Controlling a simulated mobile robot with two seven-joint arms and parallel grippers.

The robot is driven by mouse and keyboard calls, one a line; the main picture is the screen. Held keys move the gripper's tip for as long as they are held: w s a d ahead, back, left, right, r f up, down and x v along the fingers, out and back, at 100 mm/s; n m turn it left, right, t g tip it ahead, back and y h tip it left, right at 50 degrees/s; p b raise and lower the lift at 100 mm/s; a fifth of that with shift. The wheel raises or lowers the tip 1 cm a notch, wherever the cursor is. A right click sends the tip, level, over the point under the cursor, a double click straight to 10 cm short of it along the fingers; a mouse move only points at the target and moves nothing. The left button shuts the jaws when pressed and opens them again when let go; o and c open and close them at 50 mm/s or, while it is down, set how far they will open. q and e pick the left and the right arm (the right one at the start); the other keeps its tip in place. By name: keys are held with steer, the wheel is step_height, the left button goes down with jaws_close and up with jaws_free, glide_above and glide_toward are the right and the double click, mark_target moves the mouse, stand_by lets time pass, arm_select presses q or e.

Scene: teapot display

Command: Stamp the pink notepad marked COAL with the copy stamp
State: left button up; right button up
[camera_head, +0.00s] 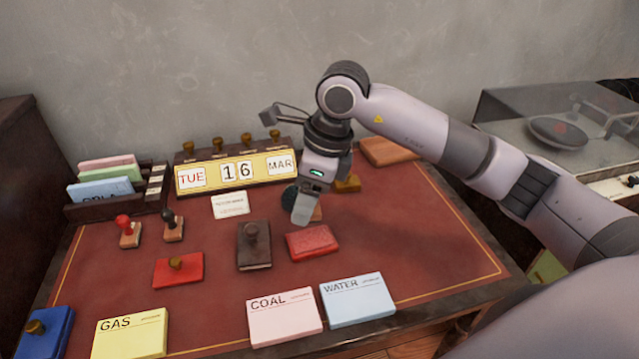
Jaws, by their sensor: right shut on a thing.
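The pink notepad marked COAL (284,321) lies near the front edge of the desk, between the yellow GAS pad and the blue WATER pad. My right gripper (303,208) points down above the middle of the desk, behind a red ink pad (312,242). It is shut on a stamp with a dark green knob (289,196) and a wooden base, mostly hidden by the finger. I cannot read its marking or tell whether it touches the desk. A red-knobbed stamp (125,228) and a black-knobbed stamp (171,228) stand at the left. My left gripper is out of view.
A brown pad with a knob (253,248) and a red box (179,270) stand mid-desk. The yellow GAS pad (130,336) and blue WATER pad (357,300) flank the COAL pad. A calendar block (236,172) stands behind. The desk's right side is clear.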

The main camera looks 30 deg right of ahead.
steer(key=b, duration=0.3)
glide_above(303, 238)
steer(key=shift+s+d+f, duration=0.1)
steer(key=shift+f, duration=0.65)
steer(key=shift+s+d+f, duration=0.15)
steer(key=shift+f, duration=0.6)
steer(key=shift+s+d+f, duration=0.1)
steer(key=shift+f, duration=0.65)
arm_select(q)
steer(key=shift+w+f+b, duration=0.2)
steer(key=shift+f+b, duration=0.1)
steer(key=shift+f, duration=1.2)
arm_select(e)
steer(key=shift+f, duration=0.65)
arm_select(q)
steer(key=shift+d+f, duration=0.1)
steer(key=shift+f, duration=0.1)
arm_select(e)
steer(key=shift+f, duration=0.25)
arm_select(q)
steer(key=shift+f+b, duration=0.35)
steer(key=shift+b, duration=0.2)
arm_select(e)
steer(key=shift+f, duration=0.35)
